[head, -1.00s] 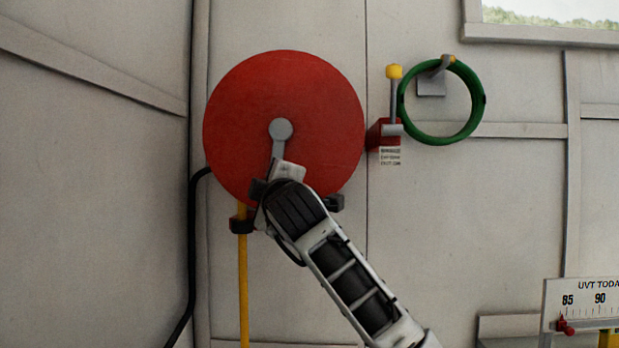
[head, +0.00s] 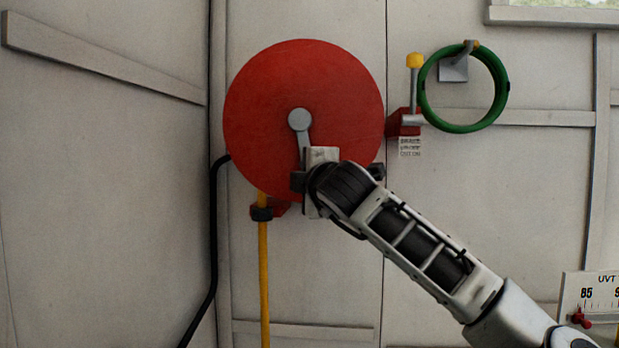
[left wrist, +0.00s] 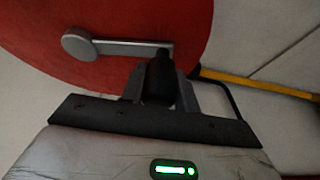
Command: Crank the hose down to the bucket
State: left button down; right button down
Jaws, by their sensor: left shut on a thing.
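A large red reel (head: 270,95) hangs on the wall with a grey crank arm (head: 303,140) at its hub, pointing almost straight down. My left gripper (head: 316,180) is at the crank's lower end, in front of the reel. In the left wrist view, the gripper (left wrist: 160,92) is shut on the dark crank handle (left wrist: 161,72) at the end of the grey bar (left wrist: 118,47). The yellow hose (head: 264,275) hangs straight down from a dark guide (head: 262,213) below the reel and runs out of the picture bottom. No bucket shows. My right gripper is not in view.
A black line (head: 213,250) runs down left of the reel. To the right are a red bracket (head: 402,122) with a yellow-knobbed lever (head: 414,62) and a green ring (head: 427,100) on the wall. A scale board (head: 595,292) stands at lower right.

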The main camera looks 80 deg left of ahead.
pick_arm(q)
jog(key=shift+s, duration=0.1)
jog(key=c, duration=1.1)
grip_release()
jog(key=shift+o, duration=0.2)
jog(key=d+b, duration=0.2)
jog(key=d, duration=1.4)
jog(key=shift+w+b, duration=0.3)
jog(key=shift+f, duration=0.1)
